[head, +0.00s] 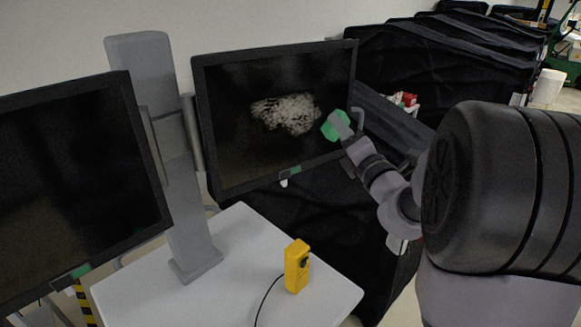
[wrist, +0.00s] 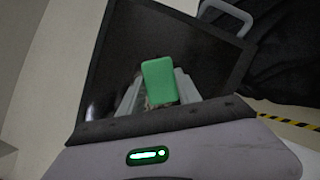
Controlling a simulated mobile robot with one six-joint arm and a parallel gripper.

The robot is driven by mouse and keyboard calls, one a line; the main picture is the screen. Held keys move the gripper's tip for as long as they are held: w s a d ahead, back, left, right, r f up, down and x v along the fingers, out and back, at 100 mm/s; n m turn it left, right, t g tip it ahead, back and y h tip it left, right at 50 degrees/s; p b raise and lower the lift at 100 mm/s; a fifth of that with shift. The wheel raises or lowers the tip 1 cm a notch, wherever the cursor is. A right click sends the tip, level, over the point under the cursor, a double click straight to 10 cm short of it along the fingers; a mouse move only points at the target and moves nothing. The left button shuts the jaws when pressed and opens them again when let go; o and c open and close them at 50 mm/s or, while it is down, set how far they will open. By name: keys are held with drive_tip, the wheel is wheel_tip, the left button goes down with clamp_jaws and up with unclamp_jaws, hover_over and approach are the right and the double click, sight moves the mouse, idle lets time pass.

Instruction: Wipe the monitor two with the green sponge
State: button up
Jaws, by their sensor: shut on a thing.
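My gripper (head: 343,124) is shut on the green sponge (head: 331,128), near the right side of the right-hand monitor (head: 230,130). In the wrist view the sponge (wrist: 160,82) sits between the two grey fingers, in front of the dark screen (wrist: 130,45). I cannot tell whether the sponge touches the screen. A pale, speckled smudge (head: 286,113) marks the middle of that screen, left of the sponge. A second monitor (head: 75,185) stands at the left with a dark screen. Which of them is monitor two I cannot read from the labels.
A grey post (head: 165,150) stands between the monitors on a white table (head: 225,270). A yellow device (head: 297,266) with a black cable stands on the table. Black-covered carts (head: 430,60) fill the back right. A white bin (head: 546,87) is farther off.

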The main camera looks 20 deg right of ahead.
drive_tip(key=w+d+r+m+h, duration=0.1)
drive_tip(key=w+d+r+h, duration=0.1)
drive_tip(key=w, duration=0.3)
drive_tip(key=shift+w+t+p, duration=0.3)
drive_tip(key=shift+w+p, duration=0.05)
drive_tip(key=shift+w, duration=0.05)
drive_tip(key=shift+w+a+p, duration=0.1)
drive_tip(key=shift+w+p, duration=0.4)
drive_tip(key=shift+w, duration=0.6)
